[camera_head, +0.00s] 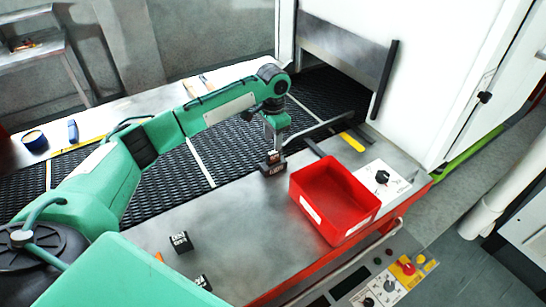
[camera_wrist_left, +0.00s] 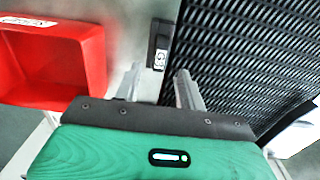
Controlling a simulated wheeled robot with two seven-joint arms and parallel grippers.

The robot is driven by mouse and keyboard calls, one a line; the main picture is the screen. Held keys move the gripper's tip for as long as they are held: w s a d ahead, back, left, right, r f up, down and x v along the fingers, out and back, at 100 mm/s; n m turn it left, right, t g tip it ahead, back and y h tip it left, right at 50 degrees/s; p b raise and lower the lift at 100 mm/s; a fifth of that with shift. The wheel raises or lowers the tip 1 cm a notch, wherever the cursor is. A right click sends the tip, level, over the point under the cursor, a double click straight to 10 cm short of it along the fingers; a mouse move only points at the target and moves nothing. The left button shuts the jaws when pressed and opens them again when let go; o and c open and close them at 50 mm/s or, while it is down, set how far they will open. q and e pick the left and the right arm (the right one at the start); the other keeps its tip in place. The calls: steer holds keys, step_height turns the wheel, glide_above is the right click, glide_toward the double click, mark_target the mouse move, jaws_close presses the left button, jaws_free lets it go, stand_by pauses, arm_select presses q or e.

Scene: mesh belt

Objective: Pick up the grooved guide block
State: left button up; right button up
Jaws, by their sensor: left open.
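A small dark block (camera_head: 272,168) with a pale label stands on the metal table beside the mesh belt. It looks like the grooved guide block, but I cannot make out a groove. In the left wrist view the dark block (camera_wrist_left: 160,46) shows its white label and lies just beyond the fingertips, roughly in line with the gap. My left gripper (camera_head: 274,151) points down right above the block in the head view. In the left wrist view its two fingers (camera_wrist_left: 161,74) are apart with nothing between them. My right gripper is not in view.
A red bin (camera_head: 318,218) stands right of the block. Two other dark labelled blocks (camera_head: 180,242) (camera_head: 203,283) are at the table's near part. The black mesh belt (camera_head: 180,178) runs behind, into a white machine (camera_head: 420,80). A white card with a black knob (camera_head: 383,177) lies beyond the bin.

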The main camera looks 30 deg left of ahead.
mark_target(273, 152)
arm_select(q)
steer(key=shift+w+f, duration=0.15)
steer(key=shift+f, duration=0.65)
steer(key=shift+f+p, duration=0.25)
steer(key=shift+p, duration=0.1)
steer(key=shift+f+p, duration=0.4)
step_height(273, 152, down, 3)
steer(key=shift+f+p, duration=0.15)
steer(key=shift+p, duration=0.5)
steer(key=shift+f, duration=0.3)
jaws_close()
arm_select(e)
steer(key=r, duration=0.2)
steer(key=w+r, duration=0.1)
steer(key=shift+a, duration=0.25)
